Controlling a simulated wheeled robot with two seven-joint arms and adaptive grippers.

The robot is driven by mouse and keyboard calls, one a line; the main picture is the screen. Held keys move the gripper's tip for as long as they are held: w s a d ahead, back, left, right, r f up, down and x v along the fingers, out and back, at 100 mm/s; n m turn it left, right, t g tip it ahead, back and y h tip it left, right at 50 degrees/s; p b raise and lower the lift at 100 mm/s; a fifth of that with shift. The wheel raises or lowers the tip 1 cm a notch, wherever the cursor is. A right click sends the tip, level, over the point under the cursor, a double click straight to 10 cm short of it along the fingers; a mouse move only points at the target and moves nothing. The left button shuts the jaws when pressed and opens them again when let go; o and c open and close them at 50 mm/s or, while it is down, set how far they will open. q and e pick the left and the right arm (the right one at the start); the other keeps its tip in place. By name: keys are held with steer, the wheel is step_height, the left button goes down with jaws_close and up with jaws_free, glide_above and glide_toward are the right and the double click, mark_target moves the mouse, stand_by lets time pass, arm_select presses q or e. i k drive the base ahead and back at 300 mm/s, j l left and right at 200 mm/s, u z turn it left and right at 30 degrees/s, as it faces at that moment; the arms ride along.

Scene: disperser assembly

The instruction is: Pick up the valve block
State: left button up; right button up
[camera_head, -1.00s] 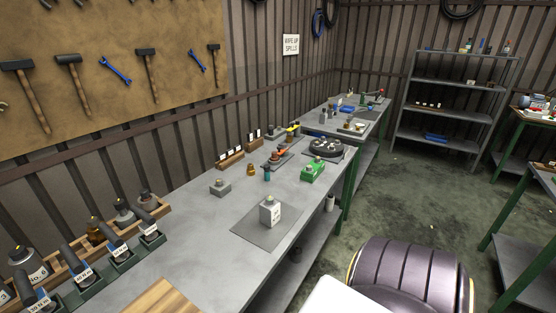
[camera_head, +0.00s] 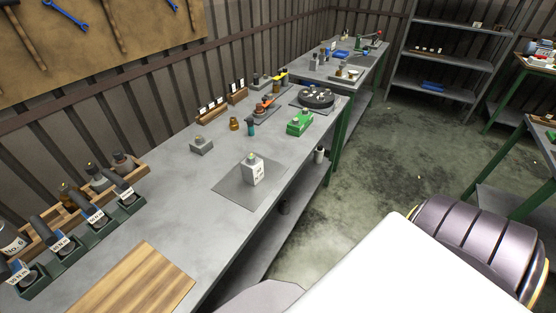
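A small grey block with a fitting on top (camera_head: 201,145) sits on the grey workbench (camera_head: 165,205), left of the mat. A pale block-shaped piece with a printed label and a small top fitting (camera_head: 253,170) stands upright on a dark grey mat (camera_head: 226,192). I cannot tell for sure which of these two is the valve block. Both stand free with nothing touching them from above. Neither of my grippers shows in the head view.
A green device (camera_head: 300,123), a small brown piece (camera_head: 234,124) and a dark round carousel (camera_head: 316,97) stand farther back. A wooden board (camera_head: 133,283) lies in front. Bare bench lies between.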

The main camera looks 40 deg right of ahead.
mark_target(253, 173)
steer(key=i+l+z, duration=0.1)
steer(key=l+z, duration=0.15)
steer(key=z, duration=0.15)
steer(key=i+l+z, duration=0.1)
steer(key=z, duration=0.3)
steer(key=k+z, duration=0.25)
steer(key=k, duration=1.3)
steer(key=j, duration=0.1)
